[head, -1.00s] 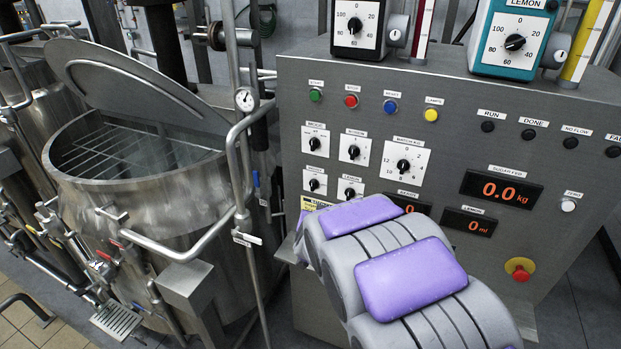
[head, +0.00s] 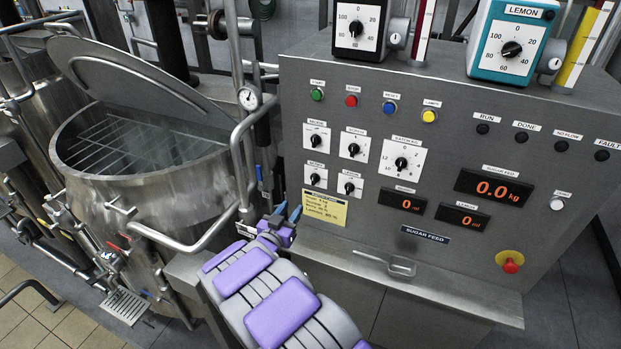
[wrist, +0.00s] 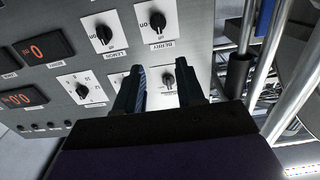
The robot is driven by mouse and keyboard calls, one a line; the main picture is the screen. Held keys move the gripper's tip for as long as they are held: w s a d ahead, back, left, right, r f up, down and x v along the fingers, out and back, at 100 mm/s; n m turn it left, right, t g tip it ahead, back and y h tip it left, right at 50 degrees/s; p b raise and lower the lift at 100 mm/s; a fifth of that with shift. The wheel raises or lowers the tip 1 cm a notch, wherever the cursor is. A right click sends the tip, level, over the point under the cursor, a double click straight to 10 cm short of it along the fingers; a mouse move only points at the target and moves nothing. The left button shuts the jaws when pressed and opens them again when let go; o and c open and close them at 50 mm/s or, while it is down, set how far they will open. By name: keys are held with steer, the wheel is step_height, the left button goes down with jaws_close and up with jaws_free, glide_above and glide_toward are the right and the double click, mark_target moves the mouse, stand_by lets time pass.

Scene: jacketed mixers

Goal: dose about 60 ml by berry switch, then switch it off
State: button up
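The berry switch is a black knob on a white plate at the panel's lower left in the head view (head: 315,178). It also shows, upside down with its BERRY label, at the top of the wrist view (wrist: 157,20). Its pointer's setting is too small to tell. The berry display (head: 403,202) reads 0 ml. My gripper (head: 287,213) is open and empty, below and left of the switch, apart from it. In the wrist view its dark fingers (wrist: 160,90) stand apart, with another switch (wrist: 168,78) showing between them.
The lemon switch (head: 349,187) sits just right of the berry switch. A yellow note (head: 325,207) is below them. A red emergency button (head: 511,262) is at lower right. Pipe rails (head: 240,150) and an open steel vessel (head: 140,165) stand left.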

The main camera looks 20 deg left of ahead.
mark_target(314, 180)
steer(key=w+d+p, duration=0.1)
steer(key=w+d, duration=0.1)
steer(key=w, duration=1.4)
steer(key=shift+f, duration=0.1)
steer(key=shift+c, duration=0.4)
jaws_close()
